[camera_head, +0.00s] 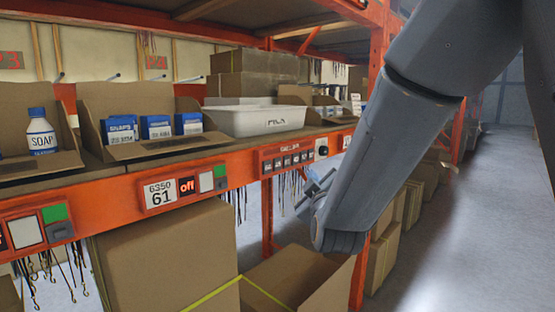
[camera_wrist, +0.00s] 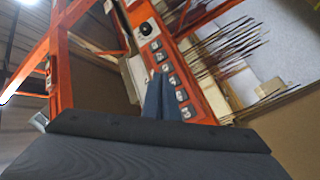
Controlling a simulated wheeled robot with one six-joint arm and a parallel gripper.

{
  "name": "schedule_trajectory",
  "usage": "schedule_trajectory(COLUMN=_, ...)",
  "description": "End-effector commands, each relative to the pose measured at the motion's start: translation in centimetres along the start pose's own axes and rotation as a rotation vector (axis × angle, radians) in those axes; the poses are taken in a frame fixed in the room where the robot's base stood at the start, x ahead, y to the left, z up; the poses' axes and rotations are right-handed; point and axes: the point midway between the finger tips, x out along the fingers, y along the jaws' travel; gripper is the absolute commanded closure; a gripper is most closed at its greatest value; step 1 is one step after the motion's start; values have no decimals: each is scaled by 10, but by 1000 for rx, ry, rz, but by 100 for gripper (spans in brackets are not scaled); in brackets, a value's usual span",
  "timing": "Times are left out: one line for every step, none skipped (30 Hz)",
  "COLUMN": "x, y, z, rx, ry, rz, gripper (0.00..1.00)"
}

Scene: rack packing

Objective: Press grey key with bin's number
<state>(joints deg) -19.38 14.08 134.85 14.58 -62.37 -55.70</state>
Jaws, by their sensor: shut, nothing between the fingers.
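A red panel (camera_head: 290,157) on the shelf's front beam carries a row of several small grey keys with a label above them and a round black knob (camera_head: 323,151) at the right end. In the wrist view the key row (camera_wrist: 172,67) runs diagonally, with the knob at its top. The key numbers are too small to read surely.
A white tote (camera_head: 255,122) marked PICK stands above the panel. Open cardboard bins hold blue boxes (camera_head: 157,127) and a soap bottle (camera_head: 41,134). A label reading 6350 61 (camera_head: 159,193) is on the beam. Black cords hang beneath; large cartons (camera_head: 170,260) stand below.

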Motion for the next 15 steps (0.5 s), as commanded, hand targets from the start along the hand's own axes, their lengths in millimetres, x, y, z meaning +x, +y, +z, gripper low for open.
schedule_trajectory(x=0, y=2, z=-4, rx=-9, ry=9, rz=12, gripper=100)
schedule_trajectory(x=0, y=4, z=-5, rx=-13, ry=13, rz=17, gripper=100)
schedule_trajectory(x=0, y=4, z=-6, rx=-15, ry=15, rz=21, gripper=100)
schedule_trajectory(x=0, y=4, z=-6, rx=-16, ry=16, rz=22, gripper=100)
schedule_trajectory(x=0, y=4, z=-6, rx=-16, ry=16, rz=23, gripper=100)
schedule_trajectory(x=0, y=4, z=-6, rx=-15, ry=16, rz=23, gripper=100)
schedule_trajectory(x=0, y=4, z=-6, rx=-15, ry=16, rz=22, gripper=100)
schedule_trajectory(x=0, y=4, z=-6, rx=-15, ry=16, rz=22, gripper=100)
schedule_trajectory(x=0, y=4, z=-6, rx=-15, ry=16, rz=22, gripper=100)
schedule_trajectory(x=0, y=4, z=-6, rx=-15, ry=16, rz=22, gripper=100)
schedule_trajectory(x=0, y=4, z=-6, rx=-14, ry=16, rz=22, gripper=100)
schedule_trajectory(x=1, y=4, z=-6, rx=-14, ry=16, rz=22, gripper=100)
schedule_trajectory(x=1, y=4, z=-6, rx=-14, ry=16, rz=21, gripper=100)
schedule_trajectory(x=2, y=3, z=-7, rx=-14, ry=16, rz=21, gripper=100)
schedule_trajectory(x=3, y=2, z=-8, rx=-14, ry=16, rz=21, gripper=100)
